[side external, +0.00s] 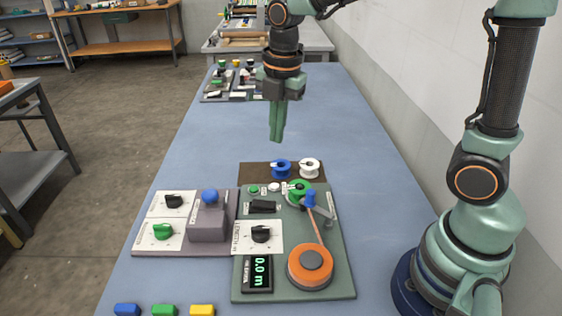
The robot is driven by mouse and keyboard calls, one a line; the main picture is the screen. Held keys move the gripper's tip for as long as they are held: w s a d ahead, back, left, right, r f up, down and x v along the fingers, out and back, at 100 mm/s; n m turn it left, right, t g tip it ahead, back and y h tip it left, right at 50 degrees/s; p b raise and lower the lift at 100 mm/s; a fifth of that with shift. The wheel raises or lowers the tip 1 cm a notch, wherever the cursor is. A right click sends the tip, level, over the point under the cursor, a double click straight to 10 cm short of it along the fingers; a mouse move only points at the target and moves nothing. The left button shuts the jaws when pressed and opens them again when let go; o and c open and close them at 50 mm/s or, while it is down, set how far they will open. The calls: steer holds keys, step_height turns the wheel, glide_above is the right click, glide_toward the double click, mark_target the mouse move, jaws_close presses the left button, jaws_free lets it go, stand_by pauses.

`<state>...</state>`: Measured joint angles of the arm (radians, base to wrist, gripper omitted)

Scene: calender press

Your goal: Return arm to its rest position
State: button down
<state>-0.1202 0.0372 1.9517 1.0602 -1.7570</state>
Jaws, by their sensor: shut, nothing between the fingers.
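My gripper (277,138) hangs pointing down above the blue table (365,160), beyond the dark mat with the spools. Its green fingers are together with nothing between them. It is apart from everything below it. My arm rises from its base at the right and passes out of the top of the picture.
Below stand a green panel (339,240) with an orange reel (309,267) and display, and a grey panel (182,243) with knobs. A blue spool (281,168) and white spool (309,167) lie on the mat. Coloured blocks line the front. A wall is right; mid-table is clear.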

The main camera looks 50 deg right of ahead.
steer(key=s+d+r+m+t, duration=0.2)
steer(key=s+m, duration=0.2)
steer(key=m, duration=0.6)
steer(key=s+d+r+m+t, duration=0.2)
steer(key=s+m, duration=0.2)
steer(key=m, duration=0.6)
steer(key=shift+s+d+r, duration=0.15)
steer(key=shift+s+r, duration=0.05)
steer(key=shift+s, duration=0.2)
steer(key=c, duration=1.4)
jaws_free()
steer(key=shift+s+d+m+t, duration=0.15)
steer(key=shift+m+t, duration=0.15)
steer(key=shift+m, duration=0.3)
steer(key=o, duration=0.8)
steer(key=shift+w+f, duration=0.1)
steer(key=shift+w, duration=0.15)
steer(key=n+g, duration=0.6)
steer(key=n, duration=0.3)
glide_above(272, 204)
step_height(272, 204, down, 11)
step_height(272, 204, down, 12)
steer(key=shift+r, duration=0.1)
